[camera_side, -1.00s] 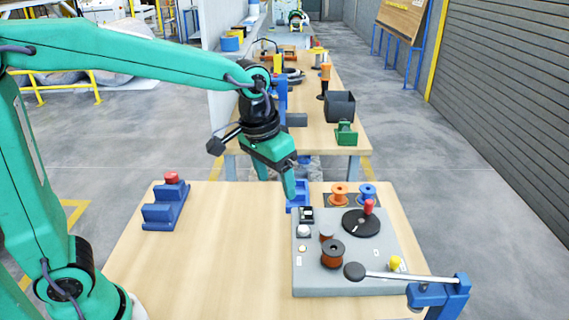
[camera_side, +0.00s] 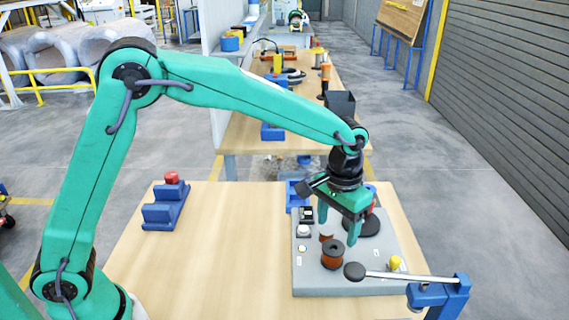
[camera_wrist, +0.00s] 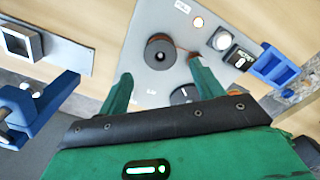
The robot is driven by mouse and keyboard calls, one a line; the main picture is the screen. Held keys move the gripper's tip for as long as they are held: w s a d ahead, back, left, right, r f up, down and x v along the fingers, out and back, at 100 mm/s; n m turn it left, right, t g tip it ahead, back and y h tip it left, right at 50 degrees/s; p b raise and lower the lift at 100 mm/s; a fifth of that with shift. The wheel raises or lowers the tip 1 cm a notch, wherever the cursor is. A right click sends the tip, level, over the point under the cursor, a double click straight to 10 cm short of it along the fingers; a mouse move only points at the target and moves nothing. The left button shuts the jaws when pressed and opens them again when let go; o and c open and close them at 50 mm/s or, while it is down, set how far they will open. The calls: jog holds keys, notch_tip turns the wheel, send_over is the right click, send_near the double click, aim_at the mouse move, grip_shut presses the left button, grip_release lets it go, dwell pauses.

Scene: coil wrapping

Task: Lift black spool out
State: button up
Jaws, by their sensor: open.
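The black spool (camera_side: 332,256), wound with copper-brown wire, stands upright on the grey machine plate (camera_side: 318,285). In the wrist view the spool (camera_wrist: 161,52) lies ahead of my gripper, with its round black top and centre hole showing. My gripper (camera_side: 337,226) is open and empty, with its two green fingers pointing down above and slightly behind the spool. In the wrist view my gripper's fingertips (camera_wrist: 156,66) stand apart on either side of the spool's line. I see no contact with the spool.
A yellow knob (camera_side: 395,263) stands on the plate. The table's left-middle is clear.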

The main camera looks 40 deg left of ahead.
aim_at(333, 249)
jog(key=shift+f, duration=3.9)
jog(key=c, duration=1.1)
jog(key=shift+o, duration=0.2)
jog(key=shift+r, duration=0.1)
jog(key=shift+r, duration=4.95)
